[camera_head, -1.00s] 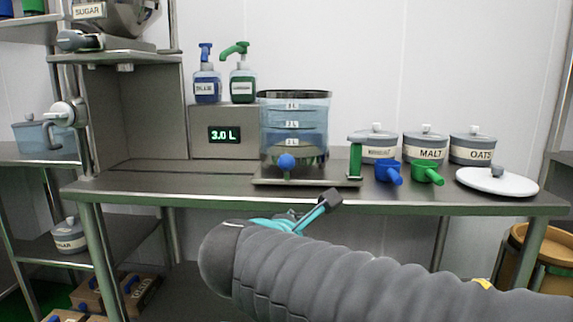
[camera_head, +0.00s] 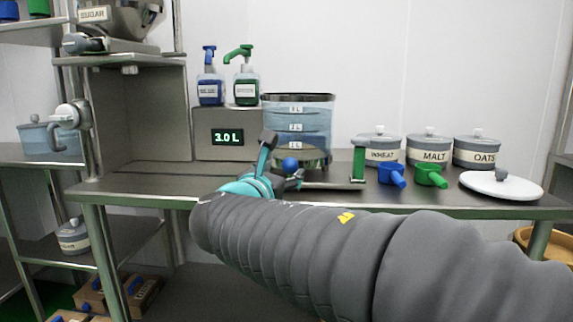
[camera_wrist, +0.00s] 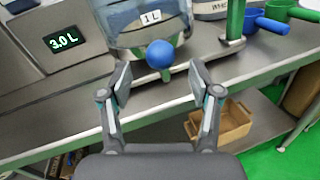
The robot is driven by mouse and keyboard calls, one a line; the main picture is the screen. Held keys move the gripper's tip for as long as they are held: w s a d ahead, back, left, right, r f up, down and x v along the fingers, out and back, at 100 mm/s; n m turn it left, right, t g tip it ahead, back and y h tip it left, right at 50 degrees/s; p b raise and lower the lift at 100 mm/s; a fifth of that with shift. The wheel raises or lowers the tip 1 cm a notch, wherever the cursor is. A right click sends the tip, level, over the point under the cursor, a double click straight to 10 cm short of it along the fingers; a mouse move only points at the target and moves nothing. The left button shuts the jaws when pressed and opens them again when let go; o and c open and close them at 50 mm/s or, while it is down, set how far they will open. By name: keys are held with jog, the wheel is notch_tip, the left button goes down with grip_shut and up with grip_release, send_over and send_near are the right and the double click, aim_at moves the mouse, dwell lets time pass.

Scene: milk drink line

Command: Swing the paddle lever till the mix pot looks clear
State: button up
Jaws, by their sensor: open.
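The mix pot (camera_head: 298,115) is a clear vessel of bluish liquid with litre labels, on a metal base on the bench. In the wrist view the pot (camera_wrist: 122,38) has brownish grainy matter low inside. A blue ball knob (camera_head: 290,164), apparently the paddle lever's end, sits at the pot's front. My gripper (camera_head: 283,158) is open in front of the pot. In the wrist view the knob (camera_wrist: 160,54) lies just beyond the gap between my fingertips (camera_wrist: 161,80), with no contact visible. The lever's shaft is hidden.
A green post (camera_head: 359,164) stands right of the pot, then blue (camera_head: 392,174) and green (camera_head: 430,175) scoops. A display box (camera_head: 227,138) reading 3.0 L and two pump bottles are left. The bench's left part is clear.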

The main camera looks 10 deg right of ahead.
aim_at(287, 167)
jog(key=x, duration=0.5)
jog(key=shift+w+d, duration=0.2)
jog(key=shift+w, duration=0.1)
grip_shut()
